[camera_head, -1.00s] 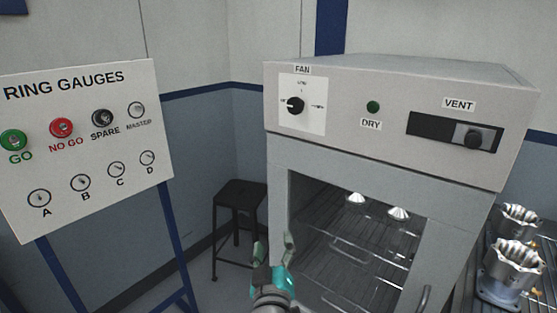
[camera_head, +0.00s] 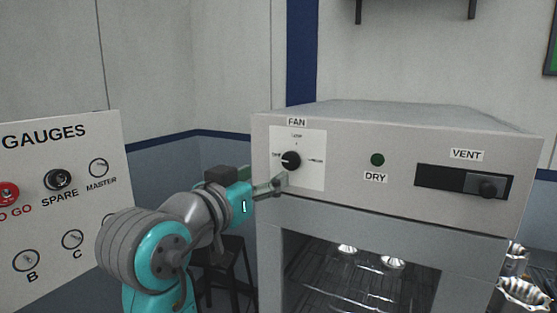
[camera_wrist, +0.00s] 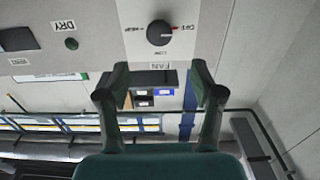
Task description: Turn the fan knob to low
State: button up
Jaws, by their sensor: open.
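The black fan knob (camera_head: 291,160) sits on a white square dial plate (camera_head: 312,175) under the FAN label, at the left of the oven's front panel. The low mark is above the knob. In the camera_wrist view the picture is turned over, and the knob (camera_wrist: 160,33) shows a red pointer toward OFF. My gripper (camera_head: 279,184) is just below and left of the knob in the head view. In the wrist view its two fingers (camera_wrist: 161,78) stand apart with nothing between them, and the knob appears beyond their tips. I cannot tell whether a finger touches it.
The panel also bears a green DRY light (camera_head: 377,160) and a VENT slider (camera_head: 487,187). Below is the oven's open chamber with wire racks (camera_head: 330,285) and metal parts. A ring-gauge board (camera_head: 60,215) stands at the left, and a dark stool (camera_head: 228,265) is behind my arm.

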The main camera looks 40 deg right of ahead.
aim_at(290, 160)
jog(key=x, duration=1)
jog(key=shift+w+d, duration=0.15)
jog(key=shift+d, duration=0.2)
jog(key=c, duration=1.1)
